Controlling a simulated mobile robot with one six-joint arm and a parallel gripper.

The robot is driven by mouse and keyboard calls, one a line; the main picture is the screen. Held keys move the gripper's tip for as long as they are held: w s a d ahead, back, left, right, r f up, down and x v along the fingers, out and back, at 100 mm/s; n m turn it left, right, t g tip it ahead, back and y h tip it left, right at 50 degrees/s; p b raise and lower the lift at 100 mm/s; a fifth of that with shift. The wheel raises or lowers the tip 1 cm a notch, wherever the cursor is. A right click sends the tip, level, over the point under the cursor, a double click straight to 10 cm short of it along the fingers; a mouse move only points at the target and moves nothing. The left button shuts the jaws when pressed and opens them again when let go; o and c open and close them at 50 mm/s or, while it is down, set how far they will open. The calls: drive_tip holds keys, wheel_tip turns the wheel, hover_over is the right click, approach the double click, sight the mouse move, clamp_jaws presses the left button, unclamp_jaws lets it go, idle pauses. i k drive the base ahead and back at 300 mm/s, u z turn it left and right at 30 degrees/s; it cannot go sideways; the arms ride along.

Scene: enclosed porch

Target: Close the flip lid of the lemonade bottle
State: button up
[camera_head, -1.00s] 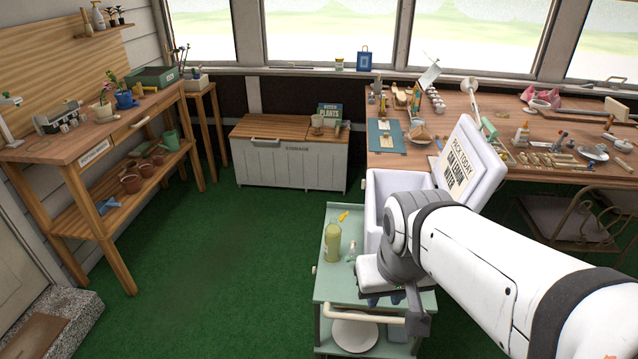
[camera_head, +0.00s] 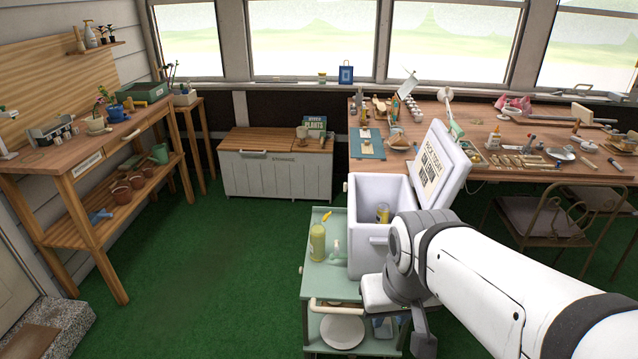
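The lemonade bottle (camera_head: 317,243) is a yellow-green bottle standing upright on the left side of the green cart's top (camera_head: 318,283). Its yellow flip lid (camera_head: 326,215) stands tilted up and to the right above the neck and looks open. My gripper (camera_head: 384,322) is low at the right side of the cart, to the right of and nearer than the bottle, and apart from it.
A white cooler (camera_head: 365,241) with raised lid and a can (camera_head: 383,212) inside stands behind. The cart has a cream handle (camera_head: 335,305) in front. Green floor left of the cart is clear.

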sight(318, 233)
drive_tip(key=i, duration=0.85)
drive_tip(key=u, duration=0.05)
